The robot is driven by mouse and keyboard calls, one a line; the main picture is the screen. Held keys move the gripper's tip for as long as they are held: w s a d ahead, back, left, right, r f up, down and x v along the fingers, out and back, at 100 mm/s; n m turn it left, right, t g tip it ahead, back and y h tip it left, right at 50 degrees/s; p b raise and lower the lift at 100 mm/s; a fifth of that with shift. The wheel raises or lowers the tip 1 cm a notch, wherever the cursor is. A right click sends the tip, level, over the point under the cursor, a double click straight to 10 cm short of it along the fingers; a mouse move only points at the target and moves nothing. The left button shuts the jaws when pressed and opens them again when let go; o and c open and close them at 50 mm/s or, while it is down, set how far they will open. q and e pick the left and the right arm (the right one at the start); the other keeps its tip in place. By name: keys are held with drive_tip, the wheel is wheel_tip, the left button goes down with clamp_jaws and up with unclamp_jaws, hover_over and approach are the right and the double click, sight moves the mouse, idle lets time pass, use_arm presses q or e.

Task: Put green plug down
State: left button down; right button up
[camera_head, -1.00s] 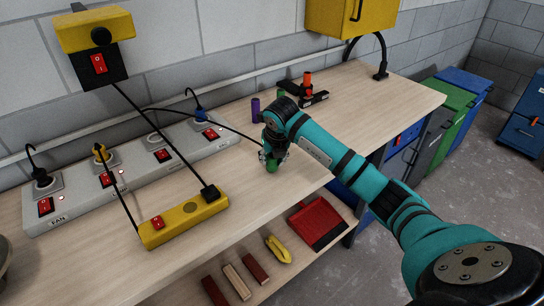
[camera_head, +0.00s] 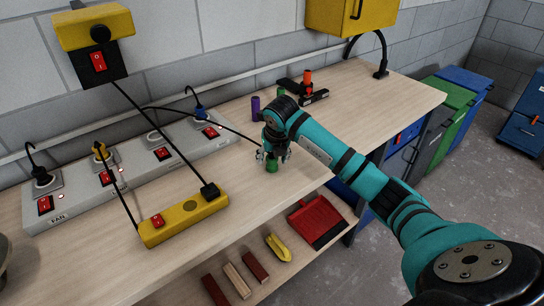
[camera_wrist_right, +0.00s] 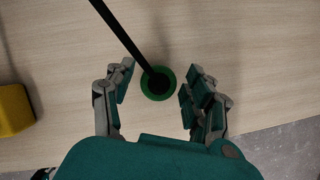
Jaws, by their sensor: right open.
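The green plug (camera_head: 271,166) stands on the wooden bench top, below my right gripper (camera_head: 273,155). In the right wrist view the green plug (camera_wrist_right: 157,83) shows as a green ring with a dark centre, and a black cable runs from it to the upper left. My right gripper (camera_wrist_right: 157,88) is open, with one finger on each side of the plug and a visible gap to each. My left gripper is not in view.
A grey power strip (camera_head: 130,172) with red switches lies along the wall. A yellow socket box (camera_head: 184,219) sits on the bench to the left. A purple cylinder (camera_head: 255,108) and a black holder with an orange piece (camera_head: 307,78) stand behind. The bench's front edge is near.

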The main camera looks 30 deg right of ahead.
drive_tip(key=b+v, duration=0.2)
drive_tip(key=v, duration=1)
drive_tip(key=shift+a+r, duration=0.1)
drive_tip(key=shift+r, duration=0.05)
